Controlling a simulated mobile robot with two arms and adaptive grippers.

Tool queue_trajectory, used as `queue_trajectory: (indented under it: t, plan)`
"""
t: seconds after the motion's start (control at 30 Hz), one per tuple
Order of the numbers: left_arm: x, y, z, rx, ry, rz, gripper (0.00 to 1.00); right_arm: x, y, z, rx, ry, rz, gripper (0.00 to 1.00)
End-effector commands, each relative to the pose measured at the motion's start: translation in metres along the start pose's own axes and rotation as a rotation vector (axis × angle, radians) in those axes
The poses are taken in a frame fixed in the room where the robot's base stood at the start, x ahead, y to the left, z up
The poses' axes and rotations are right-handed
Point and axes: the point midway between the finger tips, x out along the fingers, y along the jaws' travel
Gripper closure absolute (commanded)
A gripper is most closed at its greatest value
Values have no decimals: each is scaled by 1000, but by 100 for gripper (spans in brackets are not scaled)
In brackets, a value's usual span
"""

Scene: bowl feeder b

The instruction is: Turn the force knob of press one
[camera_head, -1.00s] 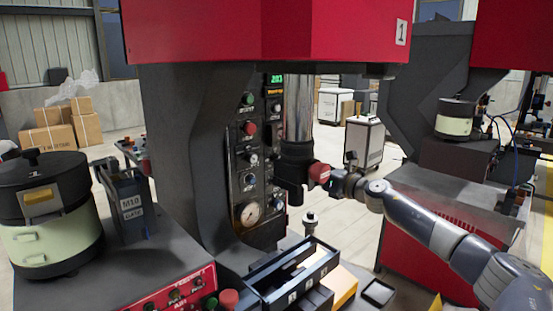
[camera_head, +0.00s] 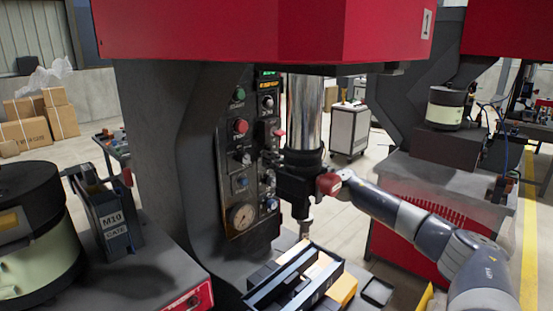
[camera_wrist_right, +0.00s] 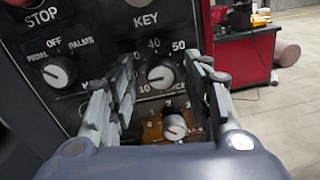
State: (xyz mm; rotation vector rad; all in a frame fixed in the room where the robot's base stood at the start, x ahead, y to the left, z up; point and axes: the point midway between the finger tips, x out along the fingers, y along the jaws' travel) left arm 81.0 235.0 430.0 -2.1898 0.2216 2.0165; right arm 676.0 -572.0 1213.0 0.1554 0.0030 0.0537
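Press one has a dark control panel (camera_head: 226,160) with knobs, buttons and a gauge. In the right wrist view, the force knob (camera_wrist_right: 162,74) is a pale round knob with a scale up to 50 around it. Its label is partly hidden by my fingers. My right gripper (camera_wrist_right: 166,88) is open, with one finger on each side of this knob; I cannot tell whether they touch it. In the head view, my right gripper (camera_head: 272,158) is at the panel's right side and hides part of it. My left gripper is not in view.
A second knob (camera_wrist_right: 174,126) sits just below, between the fingers. A selector knob (camera_wrist_right: 60,71) is to the left. The press's shiny ram (camera_head: 304,112) stands close to my right gripper.

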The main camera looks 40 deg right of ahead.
Motion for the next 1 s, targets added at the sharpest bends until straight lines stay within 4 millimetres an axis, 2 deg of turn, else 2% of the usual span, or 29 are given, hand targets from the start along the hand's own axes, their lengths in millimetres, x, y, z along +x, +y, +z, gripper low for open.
queue_trajectory:
  t: [0.03, 0.13, 0.17, 0.27, 0.57, 0.73, 1.0]
  plan:
    - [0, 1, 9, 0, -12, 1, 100, 0, 0, 0, 0, 0, 0, 70]
    - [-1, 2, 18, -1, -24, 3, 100, 0, 0, 0, 0, 0, 0, 93]
    - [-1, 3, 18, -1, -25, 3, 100, 0, 0, 0, 0, 0, 1, 97]
    - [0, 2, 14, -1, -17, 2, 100, 0, 0, 0, 1, 0, 1, 97]
    - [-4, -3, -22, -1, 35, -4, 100, 0, 0, 0, 47, 2, 0, 97]
    - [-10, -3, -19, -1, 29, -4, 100, 0, 0, 1, 141, 5, 0, 97]
    - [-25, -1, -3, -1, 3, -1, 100, 0, 0, 2, 378, 13, -1, 97]
